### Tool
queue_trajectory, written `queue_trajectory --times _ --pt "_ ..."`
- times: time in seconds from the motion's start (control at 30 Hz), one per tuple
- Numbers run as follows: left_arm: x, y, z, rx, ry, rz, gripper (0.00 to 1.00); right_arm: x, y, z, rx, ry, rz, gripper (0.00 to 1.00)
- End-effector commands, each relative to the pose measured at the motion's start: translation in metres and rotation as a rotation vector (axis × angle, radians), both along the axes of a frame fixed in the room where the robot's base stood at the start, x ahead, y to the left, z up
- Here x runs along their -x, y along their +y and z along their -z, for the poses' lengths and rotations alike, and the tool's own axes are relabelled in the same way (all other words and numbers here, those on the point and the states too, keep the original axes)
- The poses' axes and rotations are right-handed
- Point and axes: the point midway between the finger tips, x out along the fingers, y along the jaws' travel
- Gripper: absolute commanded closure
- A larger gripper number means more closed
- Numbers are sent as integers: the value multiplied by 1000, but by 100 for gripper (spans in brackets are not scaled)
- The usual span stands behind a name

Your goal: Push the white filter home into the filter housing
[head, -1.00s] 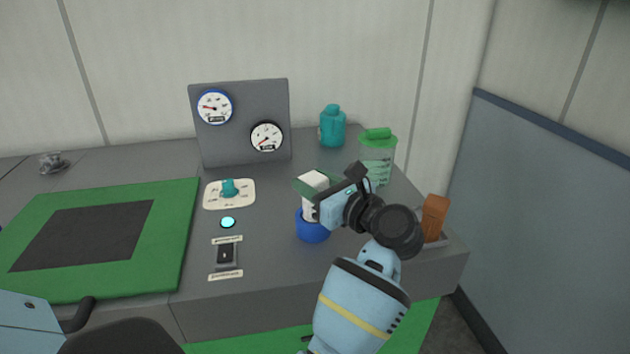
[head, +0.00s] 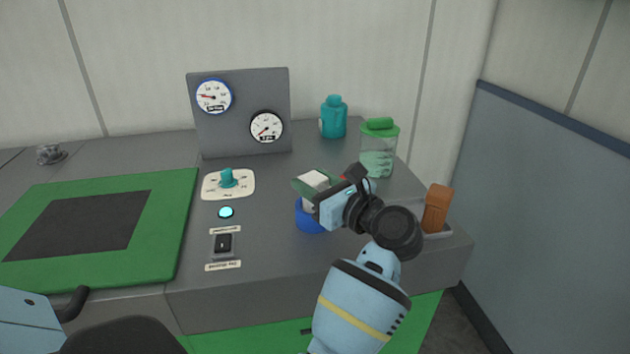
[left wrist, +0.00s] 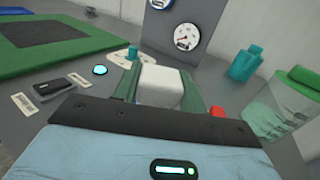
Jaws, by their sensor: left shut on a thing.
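The white filter (head: 314,180) is a pale block-topped piece between the green fingers of my left gripper (head: 318,183), which is shut on it. In the left wrist view the filter's white top (left wrist: 162,85) shows between the two fingers (left wrist: 164,95). The blue filter housing (head: 309,218) stands on the grey bench directly below the gripper. A little white shows between the fingers and the housing's rim. The filter's lower end appears within the rim, but how deep is hidden. The housing is hidden in the left wrist view. My right gripper is not in view.
A green-lidded clear jar (head: 378,150) and a teal bottle (head: 333,117) stand behind the gripper. An orange-brown block (head: 437,208) is at right. A gauge panel (head: 240,112), a teal knob (head: 228,178) and a switch (head: 223,244) are left.

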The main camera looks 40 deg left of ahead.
Motion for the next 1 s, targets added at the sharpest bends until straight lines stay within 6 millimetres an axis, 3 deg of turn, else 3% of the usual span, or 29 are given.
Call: queue_trajectory --times 0.63,0.67,0.7,0.83,1.0 --pt "0 0 11 1 -1 0 82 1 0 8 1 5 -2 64" --pt "0 0 11 1 0 0 57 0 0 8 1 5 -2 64" --pt "0 0 11 1 0 0 52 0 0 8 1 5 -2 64" --pt "0 0 11 1 0 0 35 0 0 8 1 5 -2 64" --pt "0 0 11 0 0 0 33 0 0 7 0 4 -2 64"
